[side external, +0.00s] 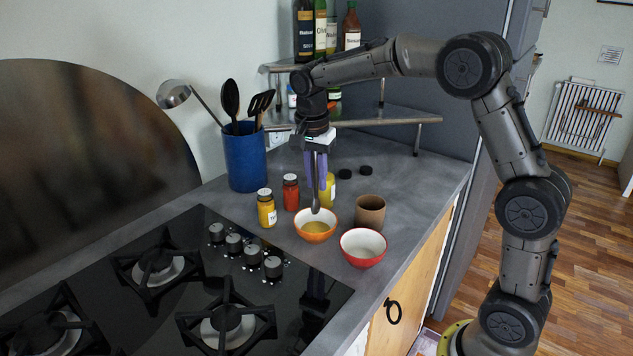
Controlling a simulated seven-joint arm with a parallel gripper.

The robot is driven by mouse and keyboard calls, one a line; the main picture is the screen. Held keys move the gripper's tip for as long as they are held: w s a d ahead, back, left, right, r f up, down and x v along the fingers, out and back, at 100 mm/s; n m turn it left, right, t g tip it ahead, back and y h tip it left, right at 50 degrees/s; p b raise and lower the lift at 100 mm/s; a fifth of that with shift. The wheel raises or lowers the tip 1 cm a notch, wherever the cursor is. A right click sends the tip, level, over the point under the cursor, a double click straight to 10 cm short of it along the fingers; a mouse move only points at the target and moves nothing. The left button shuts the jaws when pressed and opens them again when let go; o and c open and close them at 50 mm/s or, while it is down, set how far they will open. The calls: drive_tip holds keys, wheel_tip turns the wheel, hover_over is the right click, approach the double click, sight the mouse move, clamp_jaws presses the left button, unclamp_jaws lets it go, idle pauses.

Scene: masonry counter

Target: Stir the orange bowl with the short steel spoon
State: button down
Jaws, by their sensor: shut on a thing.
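My gripper (316,159) is shut on the short steel spoon (316,201), which hangs down from between the purple fingers, close to upright. The spoon's lower end is over or inside the orange bowl (316,237). I cannot tell whether it touches the contents. The orange bowl stands on the counter and holds something yellowish. My gripper is above the bowl, near its back edge.
A red bowl (363,249) and a brown cup (370,211) stand close to the right. Spice jars (267,209) (291,193) and a yellow bottle (328,191) stand behind. A blue utensil holder (245,158) is at back left, the black hob (190,290) at front left.

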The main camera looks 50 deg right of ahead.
drive_tip(key=shift+r, duration=0.15)
idle(0.3)
drive_tip(key=shift+r, duration=1.85)
